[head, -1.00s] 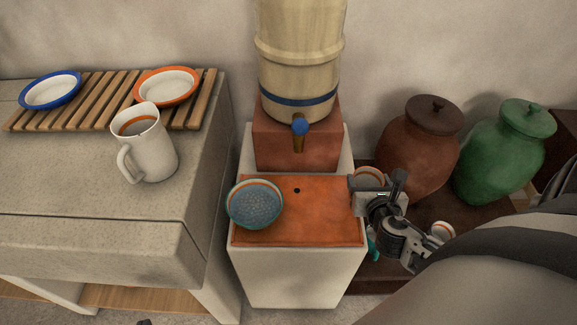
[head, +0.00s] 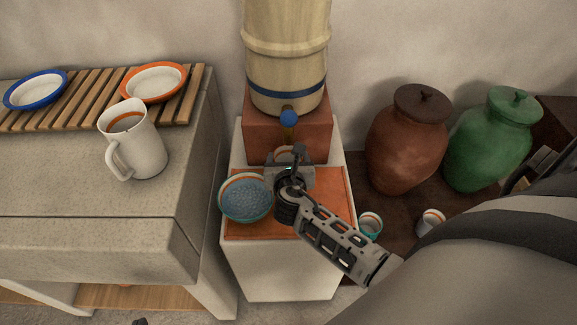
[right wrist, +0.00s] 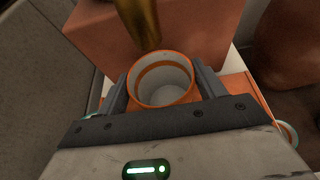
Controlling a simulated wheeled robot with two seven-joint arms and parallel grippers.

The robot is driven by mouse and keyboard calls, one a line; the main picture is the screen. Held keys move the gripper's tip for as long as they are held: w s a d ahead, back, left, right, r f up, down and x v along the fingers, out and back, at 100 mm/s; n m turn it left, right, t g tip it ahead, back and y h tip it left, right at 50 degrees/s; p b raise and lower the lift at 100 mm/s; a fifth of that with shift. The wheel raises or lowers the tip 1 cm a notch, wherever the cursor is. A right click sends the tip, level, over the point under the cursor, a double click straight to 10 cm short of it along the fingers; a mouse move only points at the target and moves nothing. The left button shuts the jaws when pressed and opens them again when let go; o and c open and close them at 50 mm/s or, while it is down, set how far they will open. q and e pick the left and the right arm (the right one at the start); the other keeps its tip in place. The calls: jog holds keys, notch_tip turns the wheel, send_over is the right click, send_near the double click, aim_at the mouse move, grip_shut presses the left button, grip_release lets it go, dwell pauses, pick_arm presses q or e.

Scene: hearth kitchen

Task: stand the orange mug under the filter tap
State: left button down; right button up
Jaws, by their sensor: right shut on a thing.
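The orange-rimmed white mug (head: 284,153) is in my right gripper (head: 289,168), with a finger on each side of it. In the right wrist view the mug (right wrist: 163,84) is upright and looks empty. The filter tap (head: 288,119) has a blue knob and a brass spout. In the right wrist view the spout (right wrist: 138,22) ends just beyond the mug's far rim. I cannot tell whether the mug's base touches the orange top (head: 325,211); my gripper hides it. A small dark tip (head: 140,321) at the bottom edge may be my left gripper.
A bowl with blue-grey contents (head: 246,197) stands close left of my right gripper. A teal-rimmed cup (head: 370,225) and an orange-rimmed cup (head: 432,222) are low at the right, near brown (head: 405,140) and green (head: 489,140) jars. A pitcher (head: 133,140) stands on the left counter.

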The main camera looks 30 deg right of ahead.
notch_tip(320, 180, down, 3)
jog(key=shift+r+b, duration=0.15)
jog(key=shift+b, duration=0.3)
pick_arm(q)
jog(key=shift+w+d, duration=0.15)
pick_arm(e)
jog(key=o, duration=1.1)
jog(key=shift+c, duration=0.2)
